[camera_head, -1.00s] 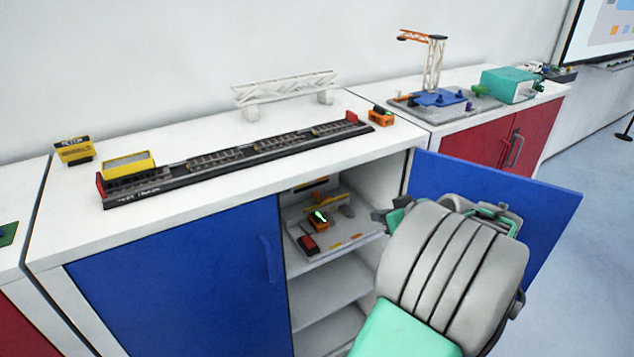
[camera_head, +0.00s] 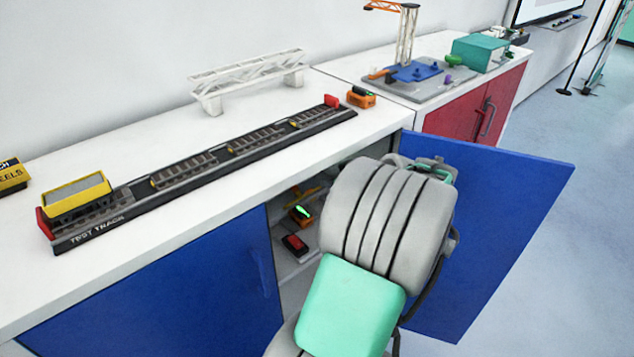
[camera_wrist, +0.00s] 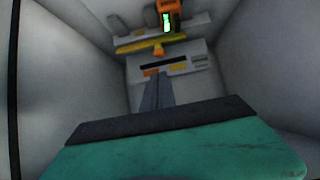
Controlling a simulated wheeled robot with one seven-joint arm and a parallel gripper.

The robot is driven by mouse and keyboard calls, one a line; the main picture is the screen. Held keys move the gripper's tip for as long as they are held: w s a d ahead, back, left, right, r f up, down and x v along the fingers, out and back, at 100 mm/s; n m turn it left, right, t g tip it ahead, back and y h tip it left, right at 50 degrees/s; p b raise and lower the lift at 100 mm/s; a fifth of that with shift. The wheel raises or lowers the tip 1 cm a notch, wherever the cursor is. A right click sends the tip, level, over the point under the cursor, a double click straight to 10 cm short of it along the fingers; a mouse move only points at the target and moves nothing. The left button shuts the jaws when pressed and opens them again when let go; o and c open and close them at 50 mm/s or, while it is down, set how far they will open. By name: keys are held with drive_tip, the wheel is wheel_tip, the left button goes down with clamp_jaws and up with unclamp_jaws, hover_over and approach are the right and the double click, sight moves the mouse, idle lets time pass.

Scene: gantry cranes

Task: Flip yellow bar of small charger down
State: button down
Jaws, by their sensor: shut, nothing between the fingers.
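Inside the open cabinet, an orange device with a lit green strip (camera_head: 302,212) sits on the upper shelf. It shows at the top of the wrist view (camera_wrist: 168,15). A yellow bar (camera_wrist: 150,43) lies across the wrist view just below it, with an orange piece at its middle. The bar is partly visible in the head view (camera_head: 308,191). Below the bar in the wrist view is a light panel (camera_wrist: 190,63) with a dark slot. My gripper (camera_wrist: 156,84) points toward this panel, its narrow grey fingers together and empty. In the head view my arm hides the fingers.
A red-and-black block (camera_head: 295,245) sits on the shelf. The blue door (camera_head: 490,230) stands open right of my arm. Cabinet walls close in on both sides in the wrist view. A test track (camera_head: 200,175) and a second orange device (camera_head: 361,98) stand on the countertop.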

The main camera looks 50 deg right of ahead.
sight(311, 191)
drive_tip(key=x, duration=0.9)
drive_tip(key=shift+w, duration=0.1)
drive_tip(key=shift+f, duration=0.15)
